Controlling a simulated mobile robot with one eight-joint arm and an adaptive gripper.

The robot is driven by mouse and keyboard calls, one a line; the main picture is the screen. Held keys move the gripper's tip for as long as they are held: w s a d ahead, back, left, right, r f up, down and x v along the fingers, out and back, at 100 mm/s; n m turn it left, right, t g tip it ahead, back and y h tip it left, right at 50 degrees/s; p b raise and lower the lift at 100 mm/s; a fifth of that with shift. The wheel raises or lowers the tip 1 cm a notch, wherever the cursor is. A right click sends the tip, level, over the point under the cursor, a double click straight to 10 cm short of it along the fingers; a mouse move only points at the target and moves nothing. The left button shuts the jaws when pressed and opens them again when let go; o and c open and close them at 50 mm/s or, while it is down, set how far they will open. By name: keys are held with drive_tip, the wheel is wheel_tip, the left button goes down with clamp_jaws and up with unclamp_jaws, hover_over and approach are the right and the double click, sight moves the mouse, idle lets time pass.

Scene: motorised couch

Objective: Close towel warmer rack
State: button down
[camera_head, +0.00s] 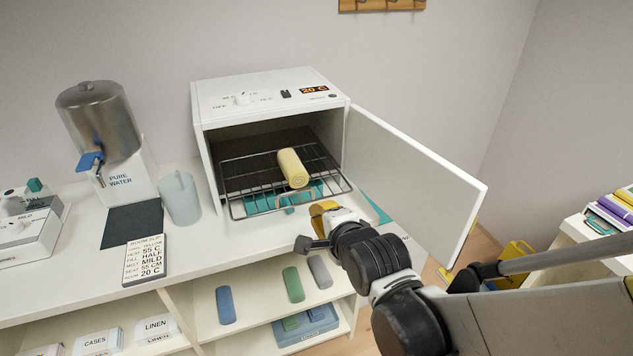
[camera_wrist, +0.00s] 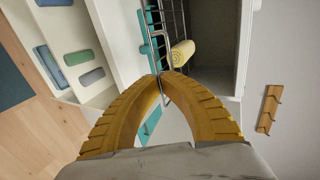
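The towel warmer (camera_head: 205,135) is a white box on the counter with its door open. Its wire rack (camera_head: 238,212) sticks out of the front opening and also shows in the wrist view (camera_wrist: 183,22). A rolled pale yellow towel (camera_head: 291,168) lies on the rack; it also shows in the wrist view (camera_wrist: 182,54). The rack has a small wire handle (camera_head: 281,199) at its front. My gripper (camera_head: 313,212) is at the rack's front right, close to the handle. In the wrist view its yellow fingertips (camera_wrist: 160,75) meet beside the rack wire; whether they pinch it is unclear.
The open white door (camera_head: 415,180) stands to the right, close beside my arm. Teal items (camera_head: 262,203) lie under the rack. A pitcher (camera_head: 180,198), a water dispenser (camera_head: 100,120) and a sign card (camera_head: 145,260) stand to the left. Rolled towels (camera_head: 293,284) lie on the shelf below.

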sight(285, 165)
drive_tip(key=shift+w+r+b+x, duration=0.15)
drive_tip(key=shift+b+x, duration=0.65)
drive_tip(key=shift+x, duration=1.4)
drive_tip(key=shift+r+b+x, duration=0.15)
drive_tip(key=shift+b+x, duration=0.65)
drive_tip(key=shift+x, duration=1.4)
drive_tip(key=shift+w+r+b+x, duration=0.15)
drive_tip(key=shift+b+x, duration=0.65)
drive_tip(key=shift+x, duration=1.4)
drive_tip(key=shift+a, duration=0.1)
drive_tip(key=w+a, duration=0.1)
drive_tip(key=w, duration=0.4)
drive_tip(key=w+a, duration=0.2)
drive_tip(key=w, duration=0.3)
drive_tip(key=w+a, duration=0.1)
drive_tip(key=w, duration=0.4)
drive_tip(key=shift+a, duration=0.2)
